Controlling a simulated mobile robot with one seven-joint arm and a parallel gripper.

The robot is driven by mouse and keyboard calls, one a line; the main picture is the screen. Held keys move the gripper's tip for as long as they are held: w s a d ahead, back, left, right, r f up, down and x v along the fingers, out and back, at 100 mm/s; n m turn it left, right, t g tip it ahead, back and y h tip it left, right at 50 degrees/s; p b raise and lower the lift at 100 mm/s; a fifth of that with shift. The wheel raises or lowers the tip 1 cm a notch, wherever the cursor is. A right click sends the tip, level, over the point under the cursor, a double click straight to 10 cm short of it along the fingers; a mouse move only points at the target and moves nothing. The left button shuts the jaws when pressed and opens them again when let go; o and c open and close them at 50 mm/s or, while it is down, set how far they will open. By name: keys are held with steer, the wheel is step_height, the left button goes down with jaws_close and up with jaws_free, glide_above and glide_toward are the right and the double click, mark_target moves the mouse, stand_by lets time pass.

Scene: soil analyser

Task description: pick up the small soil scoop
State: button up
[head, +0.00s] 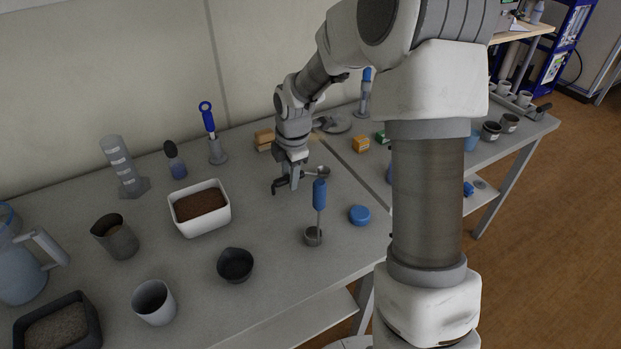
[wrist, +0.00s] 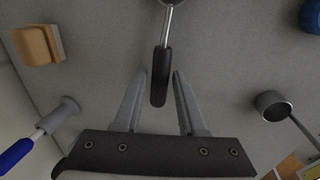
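The small soil scoop has a dark handle (wrist: 160,77) and a thin metal shaft (wrist: 168,25) in the wrist view. Its bowl is mostly cut off at the top edge there. In the head view a small metal bowl (head: 320,171), likely this scoop's, shows just right of my gripper (head: 286,185); the rest is hidden there. My gripper (wrist: 161,76) is open, with one fingertip on each side of the handle end. Narrow gaps show beside the handle, and I see no clear contact. I cannot tell the height between fingertips and handle.
A blue-handled tool (head: 319,195) with a metal cup stands close in front of my gripper. A blue lid (head: 359,215) lies to its right. A white soil tray (head: 200,219) and a dark bowl (head: 235,264) are to the left.

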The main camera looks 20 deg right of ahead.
steer(key=shift+w+f, duration=0.15)
steer(key=shift+f, duration=0.6)
steer(key=shift+c, duration=0.2)
jaws_close()
steer(key=shift+r, duration=0.15)
